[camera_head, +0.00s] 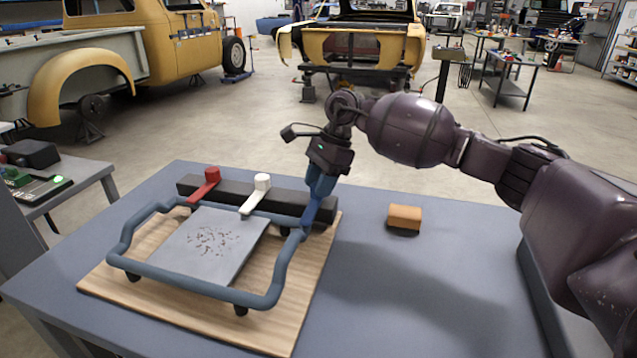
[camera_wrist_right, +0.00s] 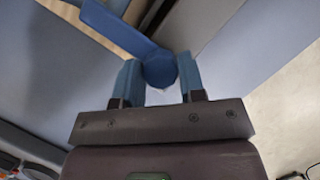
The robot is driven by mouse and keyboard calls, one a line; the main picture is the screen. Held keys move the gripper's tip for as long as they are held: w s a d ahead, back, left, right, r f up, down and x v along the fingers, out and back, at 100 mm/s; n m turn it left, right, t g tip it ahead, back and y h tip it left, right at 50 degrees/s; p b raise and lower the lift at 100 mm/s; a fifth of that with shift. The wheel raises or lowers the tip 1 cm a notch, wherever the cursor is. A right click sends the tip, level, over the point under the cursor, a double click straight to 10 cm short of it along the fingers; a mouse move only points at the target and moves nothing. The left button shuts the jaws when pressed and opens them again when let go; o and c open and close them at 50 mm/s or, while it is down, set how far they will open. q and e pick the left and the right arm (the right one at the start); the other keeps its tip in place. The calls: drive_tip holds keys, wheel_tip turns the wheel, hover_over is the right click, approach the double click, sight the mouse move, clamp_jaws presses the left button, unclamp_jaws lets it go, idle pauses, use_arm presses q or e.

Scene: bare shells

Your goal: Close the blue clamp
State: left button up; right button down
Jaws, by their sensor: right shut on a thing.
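The blue clamp (camera_head: 308,217) is at the right end of a dark bar at the back of a fixture, mostly hidden behind my right gripper. My right gripper (camera_head: 317,200) reaches down to it from above. In the right wrist view, the rounded end of the blue clamp's lever (camera_wrist_right: 160,68) sits between the two blue fingers of my right gripper (camera_wrist_right: 160,85), which are shut on it. The lever's exact angle is hard to tell. My left gripper is not in view.
The dark bar (camera_head: 228,193) also carries a red clamp (camera_head: 206,183) and a white clamp (camera_head: 257,193), both levers slanting forward. A bent blue-grey tube frame (camera_head: 190,284) surrounds a grey plate (camera_head: 212,243) on a wooden board (camera_head: 285,290). An orange-brown block (camera_head: 405,216) lies right; the table (camera_head: 400,290) is otherwise clear there.

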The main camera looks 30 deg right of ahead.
drive_tip(key=c, duration=0.7)
unclamp_jaws()
drive_tip(key=p+v, duration=0.1)
drive_tip(key=v, duration=0.9)
drive_tip(key=shift+d+r, duration=0.15)
drive_tip(key=shift+r, duration=0.25)
